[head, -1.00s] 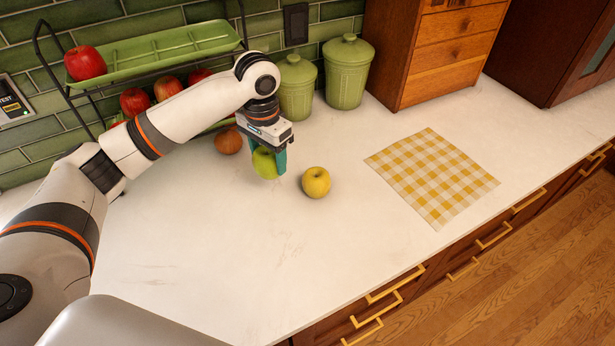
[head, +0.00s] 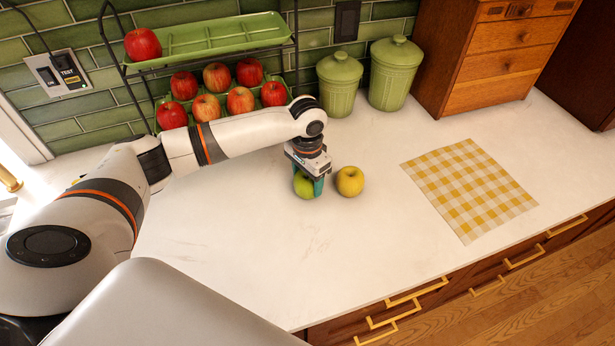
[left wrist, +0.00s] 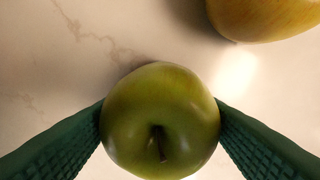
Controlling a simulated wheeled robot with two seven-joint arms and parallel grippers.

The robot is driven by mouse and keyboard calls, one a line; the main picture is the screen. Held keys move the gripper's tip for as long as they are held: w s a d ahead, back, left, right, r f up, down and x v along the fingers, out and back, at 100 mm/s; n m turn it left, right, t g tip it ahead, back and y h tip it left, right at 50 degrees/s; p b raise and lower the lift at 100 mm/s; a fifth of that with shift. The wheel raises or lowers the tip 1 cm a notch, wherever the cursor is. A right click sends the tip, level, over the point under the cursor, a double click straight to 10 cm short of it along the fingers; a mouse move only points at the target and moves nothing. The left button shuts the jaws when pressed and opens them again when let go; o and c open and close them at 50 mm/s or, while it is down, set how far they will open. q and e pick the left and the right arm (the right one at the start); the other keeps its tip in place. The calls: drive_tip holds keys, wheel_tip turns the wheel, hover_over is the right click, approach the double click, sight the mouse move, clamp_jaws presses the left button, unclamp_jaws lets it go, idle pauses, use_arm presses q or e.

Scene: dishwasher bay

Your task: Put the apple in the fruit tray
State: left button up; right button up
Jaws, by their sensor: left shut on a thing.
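A green apple (head: 303,186) is held between the fingers of my left gripper (head: 309,186), low over the white counter. In the left wrist view the green apple (left wrist: 160,122) sits stem up, with a finger of the left gripper (left wrist: 160,135) against each side. I cannot tell whether it touches the counter. A yellow apple (head: 350,181) stands just right of the gripper; its edge shows in the left wrist view (left wrist: 265,14). A two-tier rack stands at the back left. Its upper green tray (head: 215,38) has one red apple (head: 142,44) at its left end. My right gripper is out of view.
The lower tier holds several red apples (head: 240,100); my arm passes in front of it. Two green canisters (head: 339,86) and a wooden drawer cabinet (head: 490,60) stand at the back. A yellow checked cloth (head: 470,190) lies right. The front counter (head: 240,240) is clear.

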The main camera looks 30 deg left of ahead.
use_arm(q)
drive_tip(key=o, duration=1.2)
drive_tip(key=shift+f, duration=0.1)
